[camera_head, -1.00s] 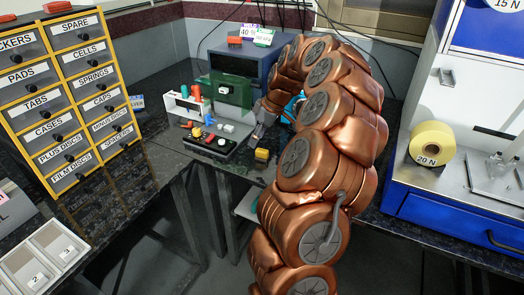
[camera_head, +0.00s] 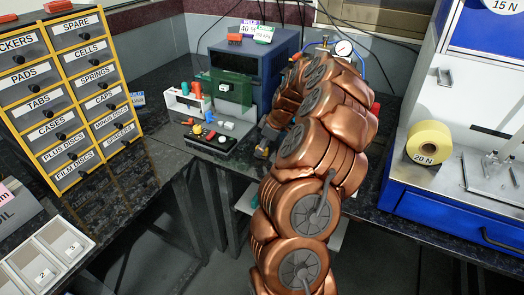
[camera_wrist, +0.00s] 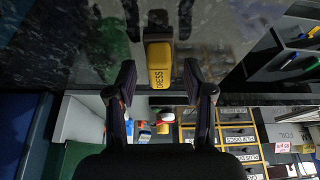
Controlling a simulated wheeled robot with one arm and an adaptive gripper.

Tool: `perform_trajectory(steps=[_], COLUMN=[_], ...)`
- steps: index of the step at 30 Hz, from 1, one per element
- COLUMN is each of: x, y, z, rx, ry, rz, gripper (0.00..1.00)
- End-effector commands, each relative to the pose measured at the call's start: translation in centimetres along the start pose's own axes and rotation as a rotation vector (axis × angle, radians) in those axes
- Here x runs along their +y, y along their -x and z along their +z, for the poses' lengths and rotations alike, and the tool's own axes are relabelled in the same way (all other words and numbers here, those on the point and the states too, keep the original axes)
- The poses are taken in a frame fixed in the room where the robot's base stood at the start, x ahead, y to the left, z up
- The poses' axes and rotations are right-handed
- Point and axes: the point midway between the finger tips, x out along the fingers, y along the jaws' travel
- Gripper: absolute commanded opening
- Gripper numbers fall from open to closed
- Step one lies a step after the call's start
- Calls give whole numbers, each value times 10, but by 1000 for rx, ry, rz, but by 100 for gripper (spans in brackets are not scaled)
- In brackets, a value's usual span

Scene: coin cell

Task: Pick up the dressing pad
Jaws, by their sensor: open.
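The dressing pad is a small yellow block (camera_wrist: 160,66) with the letters "DRESS" on its side. In the wrist view it sits on the dark speckled bench top, centred between the two fingertips and slightly beyond them. My gripper (camera_wrist: 159,84) is open, one finger on each side of the block, with a gap to it on both sides. In the head view my gripper (camera_head: 264,146) is low at the bench's front edge, right of the black tray. There the pad is mostly or wholly hidden by my gripper.
A black tray (camera_head: 211,146) with small coloured parts lies just left of my gripper. Behind it stand a white rack (camera_head: 186,104), a green device (camera_head: 231,91) and a blue-grey box (camera_head: 262,62). A yellow drawer cabinet (camera_head: 68,95) is at left, a blue-and-white station (camera_head: 445,215) at right.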

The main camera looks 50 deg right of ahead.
Motion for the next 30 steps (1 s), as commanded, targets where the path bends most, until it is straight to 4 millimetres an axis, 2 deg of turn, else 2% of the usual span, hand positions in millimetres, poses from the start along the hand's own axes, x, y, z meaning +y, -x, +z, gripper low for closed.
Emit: perform_trajectory(steps=[8, 23, 30], x=[0, 0, 0], y=[-6, -6, -6], z=[0, 0, 0], rx=[1, 1, 1], ry=[0, 0, 0], rz=[1, 1, 1], gripper=[52, 2, 0])
